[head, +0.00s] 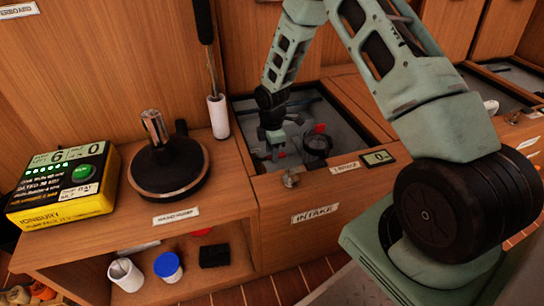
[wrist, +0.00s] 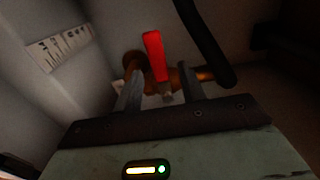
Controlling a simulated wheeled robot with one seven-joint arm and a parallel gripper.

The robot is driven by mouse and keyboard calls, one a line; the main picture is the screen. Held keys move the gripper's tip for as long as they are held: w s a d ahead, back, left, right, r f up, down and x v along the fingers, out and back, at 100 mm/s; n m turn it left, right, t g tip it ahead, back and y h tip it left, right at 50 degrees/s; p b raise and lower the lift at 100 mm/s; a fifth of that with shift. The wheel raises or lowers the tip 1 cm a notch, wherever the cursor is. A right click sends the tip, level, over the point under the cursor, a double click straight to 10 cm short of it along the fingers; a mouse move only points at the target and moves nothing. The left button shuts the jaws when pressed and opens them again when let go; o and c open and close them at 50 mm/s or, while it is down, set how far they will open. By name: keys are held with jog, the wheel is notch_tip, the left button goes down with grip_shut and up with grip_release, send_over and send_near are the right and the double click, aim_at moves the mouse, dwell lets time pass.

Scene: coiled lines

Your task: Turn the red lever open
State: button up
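The red lever (wrist: 155,55) stands on a brass valve and pipe (wrist: 200,74) in the wrist view, tilted slightly left at its top. My gripper (wrist: 161,80) is open, with one finger on each side of the lever's lower end and a gap visible on both sides. I cannot tell how far the fingertips reach past the lever. In the head view my gripper (head: 275,150) points down inside the open intake compartment (head: 345,133). The valve is mostly hidden in that view.
A black hose (wrist: 205,40) hangs close right of the lever. A round black part (head: 317,147) with a red piece sits right of my gripper in the compartment. A wooden rim surrounds it. The hand pump (head: 168,168) and yellow device (head: 65,187) stand left.

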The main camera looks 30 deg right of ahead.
jog(key=shift+f, duration=0.2)
grip_shut()
jog(key=shift+r+p, duration=0.1)
jog(key=shift+p, duration=0.25)
jog(key=n+p, duration=0.1)
jog(key=p, duration=0.1)
jog(key=w+n+p, duration=0.1)
jog(key=p, duration=0.1)
jog(key=shift+d+r, duration=0.1)
jog(key=shift+r, duration=0.1)
jog(key=shift+w+a+f+n+p, duration=0.1)
jog(key=shift+w+a+n+p, duration=0.5)
jog(key=shift+n+p, duration=1.2)
jog(key=shift+w+a+f+n+p, duration=0.15)
jog(key=shift+w+n+p, duration=0.85)
jog(key=shift+n, duration=1.55)
jog(key=shift+w+a+f+n+p, duration=0.1)
jog(key=shift+w+a+n+p, duration=0.45)
jog(key=shift+n+p, duration=1.3)
jog(key=shift+d+n+b, duration=0.1)
jog(key=shift+n+b, duration=0.2)
jog(key=shift+n, duration=0.1)
